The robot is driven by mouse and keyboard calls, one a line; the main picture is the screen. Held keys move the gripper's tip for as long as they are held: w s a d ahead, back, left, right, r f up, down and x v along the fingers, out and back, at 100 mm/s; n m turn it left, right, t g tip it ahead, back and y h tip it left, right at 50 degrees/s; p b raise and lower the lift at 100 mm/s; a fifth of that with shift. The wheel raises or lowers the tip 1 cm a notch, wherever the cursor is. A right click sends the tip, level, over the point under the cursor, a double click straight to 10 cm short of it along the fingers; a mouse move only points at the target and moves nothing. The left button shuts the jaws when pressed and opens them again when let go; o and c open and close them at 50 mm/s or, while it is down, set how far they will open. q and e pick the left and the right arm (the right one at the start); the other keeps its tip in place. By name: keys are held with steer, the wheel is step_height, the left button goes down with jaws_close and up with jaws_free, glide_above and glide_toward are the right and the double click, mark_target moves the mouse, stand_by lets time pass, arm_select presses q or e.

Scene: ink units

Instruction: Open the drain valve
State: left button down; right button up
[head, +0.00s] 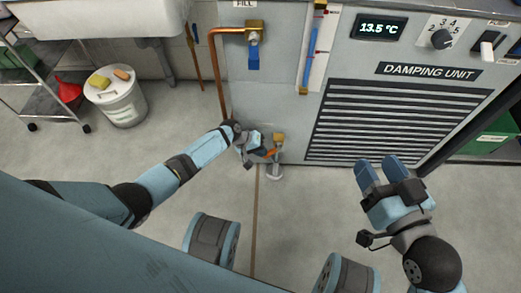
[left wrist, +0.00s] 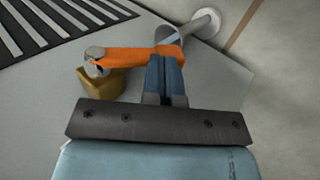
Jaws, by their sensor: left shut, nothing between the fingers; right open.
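The drain valve has a brass body (head: 279,138) low on the front of the damping unit, and the body also shows in the left wrist view (left wrist: 102,84). Its orange lever (left wrist: 128,58) runs from a metal nut over the brass to the right, across the picture. A grey drain pipe (left wrist: 203,24) ends at a round floor fitting beyond it. My left gripper (left wrist: 165,58) is shut and empty, with its blue fingertips at the lever's free end; I cannot tell whether they touch. My right gripper (head: 380,172) is open and empty above the floor at the right.
The damping unit (head: 345,85) stands at the back, with a slatted grille right of the valve. A copper pipe (head: 216,75) runs down its left side. A lidded white bucket (head: 122,104) and a metal rack stand at the left. The floor in front is clear.

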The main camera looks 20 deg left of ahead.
arm_select(q)
steer(key=shift+f, duration=0.15)
stand_by(0.4)
arm_select(e)
steer(key=shift+r, duration=0.2)
arm_select(q)
steer(key=shift+r+p, duration=0.8)
steer(key=shift+r, duration=0.05)
arm_select(e)
steer(key=shift+r, duration=0.7)
